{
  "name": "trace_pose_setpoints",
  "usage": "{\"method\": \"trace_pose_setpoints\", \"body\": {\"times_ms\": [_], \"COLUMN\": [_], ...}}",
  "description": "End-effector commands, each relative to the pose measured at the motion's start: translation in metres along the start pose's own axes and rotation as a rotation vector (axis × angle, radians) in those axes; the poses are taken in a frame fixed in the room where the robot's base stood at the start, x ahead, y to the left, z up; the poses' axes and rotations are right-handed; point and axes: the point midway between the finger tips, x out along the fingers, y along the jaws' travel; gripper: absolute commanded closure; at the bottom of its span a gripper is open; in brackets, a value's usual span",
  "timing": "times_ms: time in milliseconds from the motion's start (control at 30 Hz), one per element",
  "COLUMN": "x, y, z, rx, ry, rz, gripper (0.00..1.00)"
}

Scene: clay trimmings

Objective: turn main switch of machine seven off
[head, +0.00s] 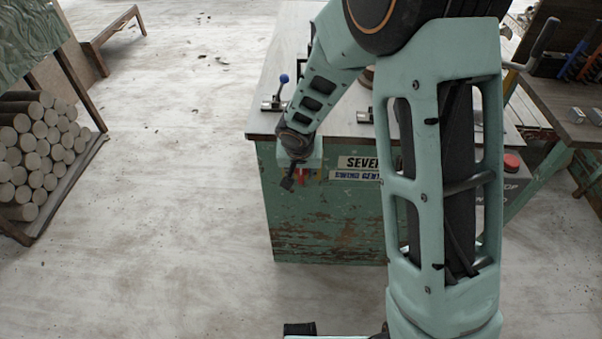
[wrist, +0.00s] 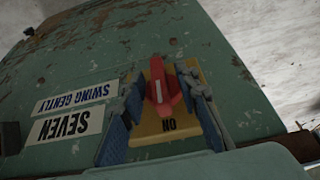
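Machine seven is a worn green cabinet (head: 330,225) with a sign "SEVEN" (head: 358,162) on its front; the sign (wrist: 67,125) shows upside down in the wrist view. The main switch is a red handle (wrist: 163,90) on a yellow plate (wrist: 150,128). "ON" reads upside down on the plate's lower part in the wrist view; a mark at its upper right is too small to read. My gripper (wrist: 164,92) is open, its two blue-padded fingers on either side of the handle. Contact cannot be told. In the head view, my gripper (head: 291,180) largely covers the switch.
A second sign, "SWING GENTLY" (wrist: 72,98), is beside the first. A red button (head: 511,163) is on the machine's right side. A blue-knobbed lever (head: 284,79) stands on top. Stacked clay logs (head: 35,150) are at left. The floor before the cabinet is clear.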

Motion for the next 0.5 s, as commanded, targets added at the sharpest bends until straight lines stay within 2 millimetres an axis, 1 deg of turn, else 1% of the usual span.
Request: {"method": "trace_pose_setpoints", "body": {"times_ms": [200, 267, 467, 500], "x": [0.0002, 0.0002, 0.0001, 0.0001], "y": [0.0001, 0.0001, 0.0001, 0.0001], "z": [-0.0002, -0.0002, -0.0001, -0.0001], "rx": [0.0, 0.0, 0.0, 0.0], "ry": [0.0, 0.0, 0.0, 0.0], "rz": [0.0, 0.0, 0.0, 0.0], "gripper": [0.71, 0.77, 0.99, 1.0]}}
